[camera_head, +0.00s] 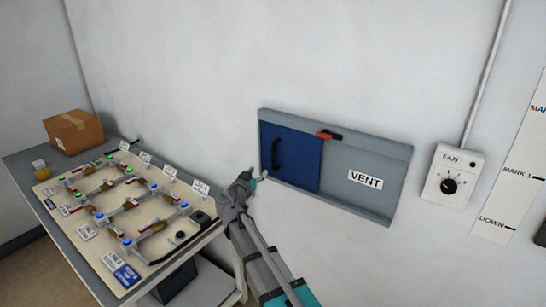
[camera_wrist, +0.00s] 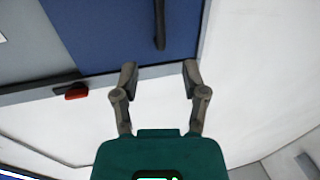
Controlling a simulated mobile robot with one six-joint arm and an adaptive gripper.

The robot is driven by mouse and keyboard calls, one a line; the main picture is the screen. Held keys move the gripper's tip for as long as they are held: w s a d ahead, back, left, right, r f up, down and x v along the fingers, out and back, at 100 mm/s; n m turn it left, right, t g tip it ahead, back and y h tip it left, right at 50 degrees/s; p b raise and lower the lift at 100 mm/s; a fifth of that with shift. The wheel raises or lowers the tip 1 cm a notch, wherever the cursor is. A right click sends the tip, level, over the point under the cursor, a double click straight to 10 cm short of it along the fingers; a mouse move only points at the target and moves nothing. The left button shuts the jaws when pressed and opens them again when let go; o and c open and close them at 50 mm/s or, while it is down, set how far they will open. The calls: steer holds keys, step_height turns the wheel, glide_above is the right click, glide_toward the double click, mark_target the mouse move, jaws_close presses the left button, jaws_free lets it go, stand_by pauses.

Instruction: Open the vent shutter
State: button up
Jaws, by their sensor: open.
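The vent (camera_head: 383,152) is a grey wall-mounted panel with a rail along its top and bottom and a VENT label on its right part. Its blue shutter (camera_head: 301,163) covers the left part. A black upright handle (camera_head: 275,154) is near the shutter's left edge. A red latch tab (camera_head: 326,135) sits on the top rail and also shows in the wrist view (camera_wrist: 76,92). My gripper (camera_head: 256,176) is just below and left of the handle. In the wrist view, its two fingers (camera_wrist: 159,72) are apart and empty, with the handle (camera_wrist: 160,24) ahead, not between them.
A slanted feeder table (camera_head: 75,255) with several lit tracks and tags stands at left, close beside my arm. A cardboard box (camera_head: 73,131) sits at its back. A fan dial (camera_head: 449,178) is on the wall at right. The wall above the vent is clear.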

mark_target(273, 167)
steer(key=x, duration=1.3)
steer(key=shift+w, duration=0.1)
jaws_close()
